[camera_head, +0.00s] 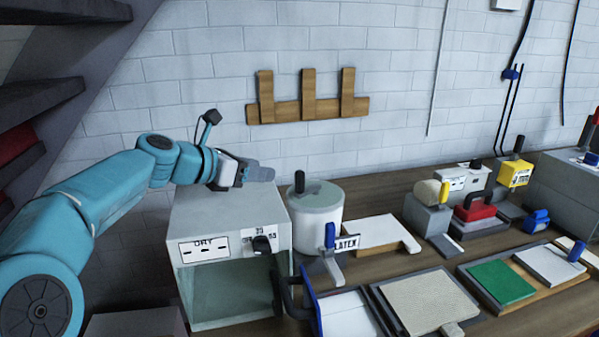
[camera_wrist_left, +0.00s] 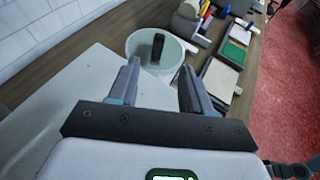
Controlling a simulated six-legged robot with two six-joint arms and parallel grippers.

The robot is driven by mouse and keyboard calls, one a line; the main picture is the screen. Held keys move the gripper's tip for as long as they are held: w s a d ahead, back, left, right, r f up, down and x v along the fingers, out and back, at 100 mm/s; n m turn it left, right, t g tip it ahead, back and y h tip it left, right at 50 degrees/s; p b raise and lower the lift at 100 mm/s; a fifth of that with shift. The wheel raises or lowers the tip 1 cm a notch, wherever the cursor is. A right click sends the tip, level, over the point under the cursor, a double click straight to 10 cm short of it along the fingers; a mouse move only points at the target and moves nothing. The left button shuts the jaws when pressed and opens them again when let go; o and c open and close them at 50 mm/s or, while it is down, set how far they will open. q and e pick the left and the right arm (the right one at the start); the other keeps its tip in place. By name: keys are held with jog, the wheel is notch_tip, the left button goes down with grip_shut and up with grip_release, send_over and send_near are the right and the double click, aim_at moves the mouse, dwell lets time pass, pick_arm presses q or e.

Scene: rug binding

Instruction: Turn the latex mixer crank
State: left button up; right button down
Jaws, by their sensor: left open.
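The latex mixer is a white round tub (camera_head: 315,218) with a pale lid and a black upright crank handle (camera_head: 300,182) on top. A "LATEX" label stands beside it at the right. My left gripper (camera_head: 262,173) is above the back of the grey drying box, to the left of the handle and apart from it. In the left wrist view the open fingers (camera_wrist_left: 157,88) point toward the tub (camera_wrist_left: 137,42). The black handle (camera_wrist_left: 157,47) stands beyond the fingertips, roughly between them, and nothing is held.
The grey box (camera_head: 228,215) marked "DRY" stands left of the tub, its top close beneath my left gripper. A blue-handled tool (camera_head: 330,238) stands in front of the tub. Trays, a green pad (camera_head: 500,281) and a red-topped device (camera_head: 474,208) fill the bench to the right.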

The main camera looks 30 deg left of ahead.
aim_at(296, 173)
pick_arm(q)
jog(key=p+x, duration=0.1)
jog(key=x, duration=1.2)
jog(key=shift+w+d+f+p, duration=0.15)
jog(key=shift+w+p, duration=0.1)
jog(key=shift+p, duration=0.15)
grip_shut()
jog(key=m+h+p, duration=0.1)
jog(key=p, duration=0.3)
jog(key=a+m+g+h+p, duration=0.1)
jog(key=m+h+p, duration=0.1)
jog(key=p, duration=0.2)
jog(key=w+a+r+m+g+h+p, duration=0.1)
jog(key=p, duration=0.3)
jog(key=shift+h+p, duration=0.4)
jog(key=shift+d+m, duration=0.1)
jog(key=shift+m, duration=0.2)
jog(key=shift+s+f, duration=0.1)
jog(key=shift+f, duration=0.1)
